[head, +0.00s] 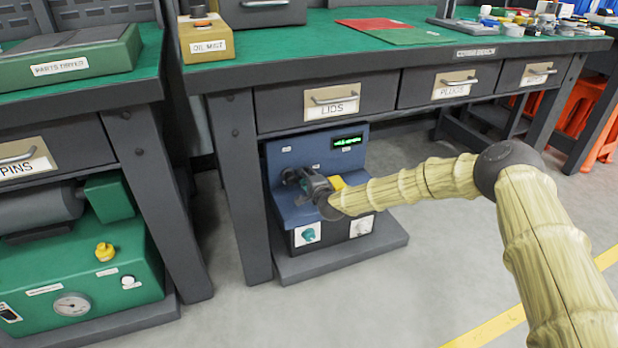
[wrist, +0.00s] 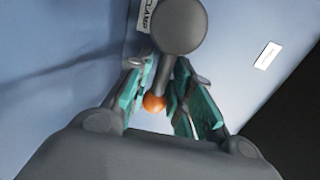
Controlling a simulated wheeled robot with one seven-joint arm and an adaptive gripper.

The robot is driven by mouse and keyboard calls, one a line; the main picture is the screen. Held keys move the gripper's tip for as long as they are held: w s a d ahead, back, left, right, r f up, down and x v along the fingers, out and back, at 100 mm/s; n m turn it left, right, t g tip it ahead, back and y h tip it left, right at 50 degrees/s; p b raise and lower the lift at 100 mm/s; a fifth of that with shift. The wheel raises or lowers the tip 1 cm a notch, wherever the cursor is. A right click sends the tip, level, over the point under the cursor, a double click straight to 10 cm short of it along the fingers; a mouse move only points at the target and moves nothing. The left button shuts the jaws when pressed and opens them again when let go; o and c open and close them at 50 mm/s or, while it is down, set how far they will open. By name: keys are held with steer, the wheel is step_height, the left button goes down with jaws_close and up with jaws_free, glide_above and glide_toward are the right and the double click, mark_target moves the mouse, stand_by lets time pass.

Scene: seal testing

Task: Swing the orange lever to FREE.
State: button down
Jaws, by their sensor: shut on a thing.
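The blue machine (head: 347,157) stands on a low grey plinth under the bench. In the wrist view the lever (wrist: 163,72) has a dark shaft running from a round grey hub (wrist: 178,24) to an orange ball knob (wrist: 153,103). My gripper (wrist: 160,95) has its teal-padded fingers on both sides of the shaft and knob, closed on the lever. In the head view my gripper (head: 305,186) is at the machine's front left and hides the lever. A label near the hub is partly covered and reads "CLAMP". FREE cannot be read in either view.
A yellow part (head: 337,183) shows beside my gripper on the machine. Teal (head: 309,235) and white (head: 361,227) knobs sit low on its front. The bench leg (head: 240,185) stands close on the left, the LIDS drawer (head: 325,105) above. Open floor lies in front.

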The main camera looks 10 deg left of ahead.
steer(key=shift+s+f, duration=0.1)
steer(key=c, duration=1.5)
jaws_free()
steer(key=v, duration=1.2)
